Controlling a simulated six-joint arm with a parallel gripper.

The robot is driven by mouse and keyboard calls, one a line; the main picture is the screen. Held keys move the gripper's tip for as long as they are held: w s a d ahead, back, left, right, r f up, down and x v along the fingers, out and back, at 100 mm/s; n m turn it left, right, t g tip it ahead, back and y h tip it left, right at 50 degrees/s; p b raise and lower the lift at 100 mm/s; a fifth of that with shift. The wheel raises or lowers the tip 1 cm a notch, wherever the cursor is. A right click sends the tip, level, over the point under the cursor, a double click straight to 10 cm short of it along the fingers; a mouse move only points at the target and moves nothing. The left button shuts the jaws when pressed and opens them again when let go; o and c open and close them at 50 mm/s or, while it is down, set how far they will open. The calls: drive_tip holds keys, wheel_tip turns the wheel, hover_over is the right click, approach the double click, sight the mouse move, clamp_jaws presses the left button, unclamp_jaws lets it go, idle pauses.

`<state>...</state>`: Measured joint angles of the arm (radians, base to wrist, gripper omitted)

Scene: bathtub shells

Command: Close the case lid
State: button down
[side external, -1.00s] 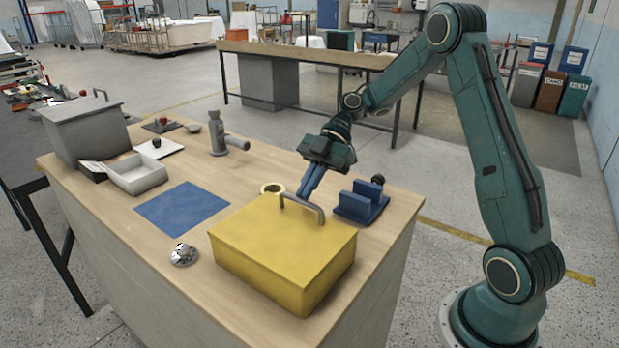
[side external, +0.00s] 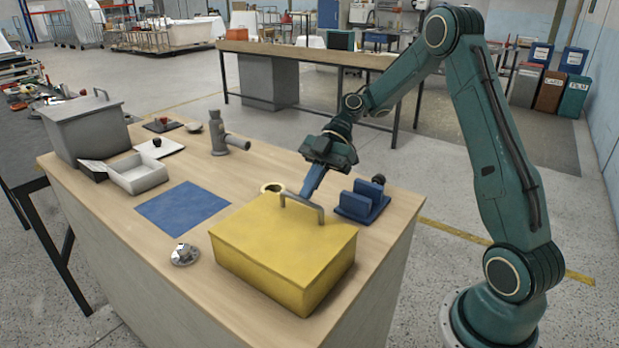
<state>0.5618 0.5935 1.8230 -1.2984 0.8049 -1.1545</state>
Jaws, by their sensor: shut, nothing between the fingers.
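The yellow case (side external: 275,265) sits at the front right of the wooden table. Its lid (side external: 272,238) lies flat over the top, with no gap that I can see. A grey arched handle (side external: 302,206) stands at the lid's back edge. My gripper (side external: 308,191) is shut and empty, pointing down just behind the handle. Its fingertips are partly hidden by the handle, and I cannot tell if they touch it or the lid.
A blue bracket (side external: 361,203) with a black knob stands right of my gripper. A blue mat (side external: 182,205) and a shiny metal part (side external: 184,255) lie to the left. A grey pipe fitting (side external: 219,135) and an open tray (side external: 137,175) are farther back.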

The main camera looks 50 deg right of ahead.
drive_tip(key=d+f, duration=0.1)
drive_tip(key=d, duration=0.8)
drive_tip(key=shift+d+f, duration=0.2)
drive_tip(key=shift+w, duration=0.1)
drive_tip(key=s+a+r+m+t+h, duration=0.1)
drive_tip(key=s+a+r+m+h, duration=0.25)
drive_tip(key=a+r, duration=0.2)
drive_tip(key=s+a+r+m+t+h, duration=0.1)
drive_tip(key=s+a+r+m+h, duration=0.1)
drive_tip(key=a+r+m, duration=0.35)
drive_tip(key=s+m+t+h, duration=0.3)
drive_tip(key=s+m+h, duration=0.2)
drive_tip(key=s, duration=1.1)
drive_tip(key=shift+s+a+r+m+t, duration=0.2)
drive_tip(key=shift+a+r+m+t, duration=0.1)
drive_tip(key=shift+m, duration=1.6)
